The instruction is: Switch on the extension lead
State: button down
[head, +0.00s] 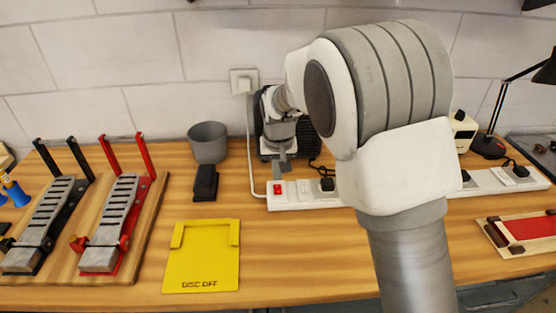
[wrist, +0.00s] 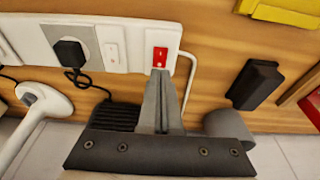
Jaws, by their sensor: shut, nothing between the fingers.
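The white extension lead (head: 292,205) lies along the back of the bench, partly hidden behind my arm. Its red rocker switch (head: 277,188) is at the left end. In the wrist view the lead (wrist: 136,34) runs across the top left, with the red switch (wrist: 159,58) at its right end. I cannot tell which way the rocker is set. My gripper (head: 282,166) is shut and empty, pointing down at the switch end. In the wrist view its fingertips (wrist: 165,82) are close beside the switch; I cannot tell whether they touch it.
A black plug (head: 327,184) sits in the lead beside a white switch (head: 303,187). A white cable runs up to the wall socket (head: 244,82). A grey cup (head: 208,142), a black block (head: 205,183) and a yellow plate (head: 203,255) stand left. Pedals (head: 113,215) are further left.

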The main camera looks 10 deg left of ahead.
aim_at(278, 191)
jog(key=shift+s+f, duration=0.15)
jog(key=shift+f, duration=0.8)
jog(key=shift+s+f, duration=0.1)
jog(key=shift+f, duration=0.85)
jog(key=shift+s+d+f+b, duration=0.15)
jog(key=shift+s+f+b, duration=0.05)
jog(key=shift+f+b, duration=0.4)
jog(key=shift+r, duration=0.3)
jog(key=shift+w+p, duration=0.15)
jog(key=shift+p, duration=0.2)
jog(key=shift+w+a+r+p, duration=0.25)
jog(key=shift+w+r+p, duration=0.05)
jog(key=shift+w, duration=0.3)
